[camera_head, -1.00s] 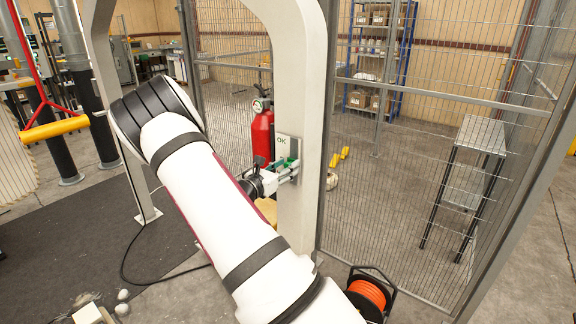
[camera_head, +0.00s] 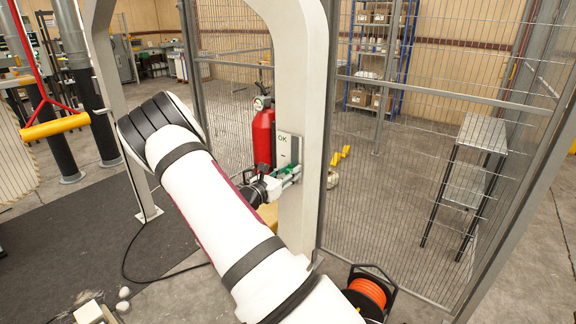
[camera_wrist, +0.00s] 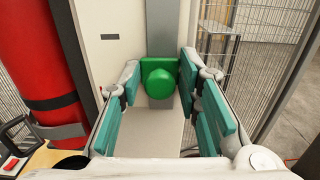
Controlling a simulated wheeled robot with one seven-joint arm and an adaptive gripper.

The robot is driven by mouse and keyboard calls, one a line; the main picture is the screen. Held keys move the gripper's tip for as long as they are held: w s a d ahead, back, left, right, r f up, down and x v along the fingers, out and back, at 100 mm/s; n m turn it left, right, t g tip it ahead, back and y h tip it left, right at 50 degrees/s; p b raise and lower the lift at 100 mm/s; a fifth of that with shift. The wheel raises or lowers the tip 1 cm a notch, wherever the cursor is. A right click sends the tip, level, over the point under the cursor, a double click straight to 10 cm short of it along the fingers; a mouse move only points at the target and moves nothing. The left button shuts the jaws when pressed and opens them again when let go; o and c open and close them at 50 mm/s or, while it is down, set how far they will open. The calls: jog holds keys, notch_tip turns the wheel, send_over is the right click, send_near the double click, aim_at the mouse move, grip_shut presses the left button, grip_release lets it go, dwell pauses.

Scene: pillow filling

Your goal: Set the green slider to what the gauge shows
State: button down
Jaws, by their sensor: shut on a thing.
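The green slider (camera_wrist: 160,84) has a round knob on a square green plate and sits on a grey vertical track in the wrist view. My gripper (camera_wrist: 160,80) has its teal-padded fingers on either side of the slider and is shut on it. In the head view my gripper (camera_head: 284,174) is at the post, at the lower part of a pale panel (camera_head: 284,148) marked "OK". The fingers largely hide the slider there. No gauge reading can be made out in either view.
A red fire extinguisher (camera_head: 263,135) stands left of the white post (camera_head: 302,220). Wire mesh fencing (camera_head: 400,190) runs behind and to the right. An orange cable reel (camera_head: 368,294) is on the floor near the post's foot.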

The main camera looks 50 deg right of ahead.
jog(key=shift+a+f, duration=0.1)
jog(key=shift+f, duration=1.65)
jog(key=c, duration=1.4)
grip_release()
jog(key=shift+c, duration=0.2)
jog(key=s+a, duration=0.1)
jog(key=a, duration=1.1)
